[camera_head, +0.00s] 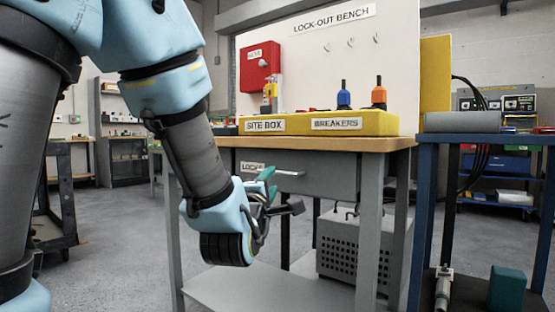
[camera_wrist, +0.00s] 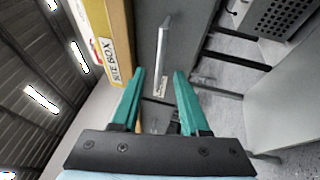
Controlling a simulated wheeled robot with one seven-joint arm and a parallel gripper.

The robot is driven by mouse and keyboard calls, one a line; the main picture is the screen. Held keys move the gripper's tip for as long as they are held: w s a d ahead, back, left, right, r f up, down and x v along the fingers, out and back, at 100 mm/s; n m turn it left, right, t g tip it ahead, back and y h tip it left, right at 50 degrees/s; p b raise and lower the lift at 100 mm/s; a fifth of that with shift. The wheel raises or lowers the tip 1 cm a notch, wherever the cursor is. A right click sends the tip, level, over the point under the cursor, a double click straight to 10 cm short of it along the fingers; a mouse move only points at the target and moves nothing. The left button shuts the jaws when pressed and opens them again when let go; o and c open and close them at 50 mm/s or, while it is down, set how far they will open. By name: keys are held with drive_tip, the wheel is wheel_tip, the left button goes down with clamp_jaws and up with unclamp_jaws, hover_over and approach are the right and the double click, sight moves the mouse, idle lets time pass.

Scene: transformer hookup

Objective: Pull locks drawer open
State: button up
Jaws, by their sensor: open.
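The locks drawer (camera_head: 325,172) is a grey drawer under the wooden bench top, with a partly hidden "LOCKS" label and a pale bar handle (camera_head: 290,172). It looks closed. In the wrist view the drawer front (camera_wrist: 190,22) appears turned on its side, with the handle (camera_wrist: 163,45) ahead of the fingers. My gripper (camera_head: 270,183) is in front of the drawer's left part. In the wrist view my gripper (camera_wrist: 158,75) has its two green fingers apart, with nothing held between them. The handle lies beyond the fingertips; I cannot tell the exact gap.
A yellow box strip (camera_head: 355,123) labelled "SITE BOX" and "BREAKERS" stands on the bench top (camera_head: 310,142). A grey perforated crate (camera_head: 345,250) sits below. A blue-framed table (camera_head: 480,140) stands close at the right. Floor at left of the bench is open.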

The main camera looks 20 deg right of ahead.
sight(277, 174)
drive_tip(key=x, duration=0.5)
drive_tip(key=shift+w+d+p, duration=0.25)
drive_tip(key=shift+p, duration=0.05)
drive_tip(key=shift+w+d+r, duration=0.15)
drive_tip(key=shift+w+d, duration=0.2)
drive_tip(key=shift+w, duration=0.15)
drive_tip(key=shift+c, duration=0.4)
clamp_jaws()
idle(0.4)
